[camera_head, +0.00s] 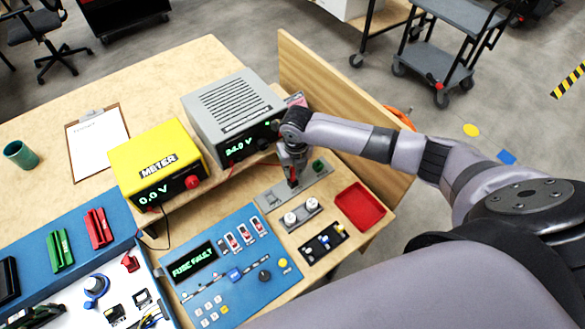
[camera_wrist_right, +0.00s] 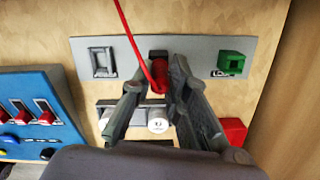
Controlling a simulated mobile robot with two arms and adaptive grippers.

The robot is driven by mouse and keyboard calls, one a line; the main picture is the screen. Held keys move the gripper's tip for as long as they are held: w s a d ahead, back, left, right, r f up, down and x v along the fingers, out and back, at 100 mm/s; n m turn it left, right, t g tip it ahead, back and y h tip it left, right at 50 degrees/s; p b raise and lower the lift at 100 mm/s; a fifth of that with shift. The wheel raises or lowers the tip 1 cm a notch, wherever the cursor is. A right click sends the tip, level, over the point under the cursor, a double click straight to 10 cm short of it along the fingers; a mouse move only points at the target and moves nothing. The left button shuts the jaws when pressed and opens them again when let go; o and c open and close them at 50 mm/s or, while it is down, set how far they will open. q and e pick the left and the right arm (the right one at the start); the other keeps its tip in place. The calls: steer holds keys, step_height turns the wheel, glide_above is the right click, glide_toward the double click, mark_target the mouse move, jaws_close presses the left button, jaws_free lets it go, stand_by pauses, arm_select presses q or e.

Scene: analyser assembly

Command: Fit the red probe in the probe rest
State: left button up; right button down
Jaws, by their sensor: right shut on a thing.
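My right gripper (camera_head: 292,181) is over the grey plate (camera_head: 268,200) on the bench. In the wrist view, its two fingers (camera_wrist_right: 157,82) are closed around the red probe (camera_wrist_right: 159,76). A red lead (camera_wrist_right: 132,38) runs up and left from the probe. The plate, also in the wrist view (camera_wrist_right: 197,47), carries a square socket frame (camera_wrist_right: 102,62) at left, a dark slot (camera_wrist_right: 158,54) behind the probe and a green block (camera_wrist_right: 231,64) at right. I cannot tell which part is the probe rest, or whether the probe touches the plate. My left gripper is not in view.
A grey power unit (camera_head: 228,100) and a yellow meter (camera_head: 155,160) stand behind on the left. A blue panel (camera_head: 225,265), a bracket with white knobs (camera_head: 298,214) and a red tray (camera_head: 360,207) lie in front. A wooden side board (camera_head: 330,85) rises at the right.

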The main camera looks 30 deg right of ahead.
steer(key=shift+f, duration=0.15)
steer(key=c, duration=1.5)
jaws_free()
steer(key=shift+o, duration=0.4)
steer(key=o, duration=0.3)
step_height(320, 180, up, 7)
steer(key=p, duration=0.7)
